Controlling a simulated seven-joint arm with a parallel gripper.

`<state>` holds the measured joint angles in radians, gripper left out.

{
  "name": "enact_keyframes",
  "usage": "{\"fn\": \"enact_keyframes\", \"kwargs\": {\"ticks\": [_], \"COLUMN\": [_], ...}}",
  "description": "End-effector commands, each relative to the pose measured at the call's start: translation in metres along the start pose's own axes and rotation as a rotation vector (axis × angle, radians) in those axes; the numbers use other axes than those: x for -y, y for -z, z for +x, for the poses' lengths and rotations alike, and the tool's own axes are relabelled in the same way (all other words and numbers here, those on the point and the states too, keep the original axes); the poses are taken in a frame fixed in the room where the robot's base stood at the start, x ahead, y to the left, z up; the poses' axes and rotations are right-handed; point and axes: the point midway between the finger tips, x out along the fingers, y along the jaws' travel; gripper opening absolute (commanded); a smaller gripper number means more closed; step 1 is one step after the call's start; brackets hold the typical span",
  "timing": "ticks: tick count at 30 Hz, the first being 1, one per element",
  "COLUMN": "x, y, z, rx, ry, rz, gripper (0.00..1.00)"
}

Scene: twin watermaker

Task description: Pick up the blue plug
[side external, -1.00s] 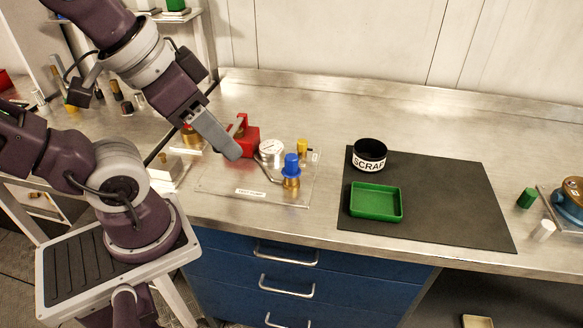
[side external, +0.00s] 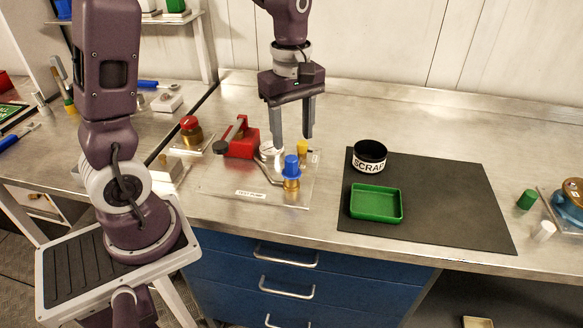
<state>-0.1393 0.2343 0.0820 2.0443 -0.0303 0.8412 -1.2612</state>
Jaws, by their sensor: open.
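The blue plug (side external: 291,166) sits upright on a brass fitting (side external: 291,184) at the front right of the clear test-pump plate (side external: 222,192). My gripper (side external: 293,141) points down with its two grey fingers apart and nothing between them. In the picture its fingertips are just above the blue plug, and they appear to be somewhat behind it; the exact gap cannot be told. A silver gauge is partly hidden behind the left finger.
A red block with a lever (side external: 241,142) and a yellow cap (side external: 302,147) are close by on the plate. To the right, a green tray (side external: 376,217) and a black SCRAP cup (side external: 369,165) stand on a dark mat (side external: 455,215). A green cap (side external: 526,198) lies further right.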

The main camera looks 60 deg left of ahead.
Motion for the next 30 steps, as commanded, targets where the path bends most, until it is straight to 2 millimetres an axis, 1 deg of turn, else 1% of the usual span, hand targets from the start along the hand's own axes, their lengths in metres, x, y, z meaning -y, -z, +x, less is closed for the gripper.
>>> {"fn": "enact_keyframes", "kwargs": {"ticks": [1,3,8,12,14,17,22,23,24,26,27,29,30], "x": [-0.003,-0.004,-0.002,0.002,0.001,0.001,0.001,0.001,0.001,0.001,0.001,0.001,0.001], "y": [0.003,0.005,0.005,0.005,0.005,0.005,0.005,0.005,0.005,0.005,0.005,0.005,0.005], "z": [0.008,0.017,0.039,0.067,0.075,0.081,0.081,0.081,0.081,0.081,0.081,0.081,0.081], "rx": [0.002,0.003,0.003,0.003,0.003,0.002,0.002,0.002,0.002,0.002,0.002,0.002,0.002], "ry": [0.017,0.027,0.027,0.028,0.027,0.024,0.023,0.023,0.023,0.023,0.023,0.023,0.023], "rz": [-0.043,-0.074,-0.077,-0.074,-0.073,-0.072,-0.071,-0.071,-0.071,-0.071,-0.071,-0.071,-0.071], "gripper": [0.51,0.51,0.51,0.51,0.51,0.51,0.51,0.47,0.39,0.27,0.2,0.08,0.0]}}
